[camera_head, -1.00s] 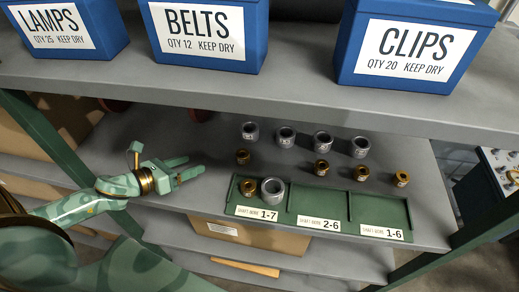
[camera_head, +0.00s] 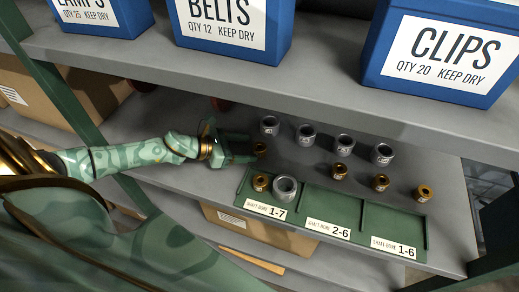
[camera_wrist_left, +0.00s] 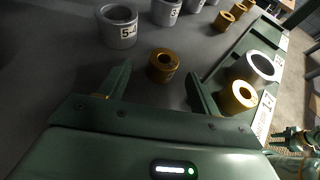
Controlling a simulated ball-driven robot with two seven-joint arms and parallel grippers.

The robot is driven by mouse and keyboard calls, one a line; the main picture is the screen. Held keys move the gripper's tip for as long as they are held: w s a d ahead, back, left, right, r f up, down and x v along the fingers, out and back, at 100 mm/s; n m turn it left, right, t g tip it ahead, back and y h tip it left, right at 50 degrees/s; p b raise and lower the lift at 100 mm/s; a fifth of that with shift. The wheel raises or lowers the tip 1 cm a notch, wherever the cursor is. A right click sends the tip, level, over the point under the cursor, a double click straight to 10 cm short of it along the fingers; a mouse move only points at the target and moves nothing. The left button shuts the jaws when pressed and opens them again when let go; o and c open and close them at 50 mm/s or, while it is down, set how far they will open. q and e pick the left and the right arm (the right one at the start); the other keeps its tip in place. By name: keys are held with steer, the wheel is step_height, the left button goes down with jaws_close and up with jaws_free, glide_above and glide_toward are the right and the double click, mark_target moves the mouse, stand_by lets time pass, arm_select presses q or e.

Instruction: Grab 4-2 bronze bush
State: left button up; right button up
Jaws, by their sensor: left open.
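Several small bronze bushes stand on the grey shelf. The leftmost bronze bush (camera_head: 260,149) is at the tips of my left gripper (camera_head: 250,148). In the left wrist view this bush (camera_wrist_left: 163,66) stands upright between the open fingers, near the fingertips, with a gap on each side. Its marking is too blurred to read, so I cannot tell if it is 4-2. Other bronze bushes stand further right: one (camera_head: 342,171), a second (camera_head: 380,183) and a third (camera_head: 423,193). At the right edge of the wrist view, a green patterned part looks like my right gripper (camera_wrist_left: 290,134), small and unclear.
Several grey collars (camera_head: 306,135) stand in a row behind the bushes. A green tray (camera_head: 330,204) at the shelf front has three labelled bays. Its 1-7 bay holds a bronze bush (camera_head: 261,182) and a large grey ring (camera_head: 285,188). An upper shelf (camera_head: 330,90) with blue boxes overhangs.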

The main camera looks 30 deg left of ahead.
mark_target(255, 147)
arm_select(q)
steer(key=x, duration=0.5)
steer(key=shift+d+r+p, duration=0.15)
steer(key=shift+d+p, duration=0.1)
steer(key=shift+p, duration=0.1)
steer(key=c, duration=1.3)
steer(key=shift+r, duration=0.1)
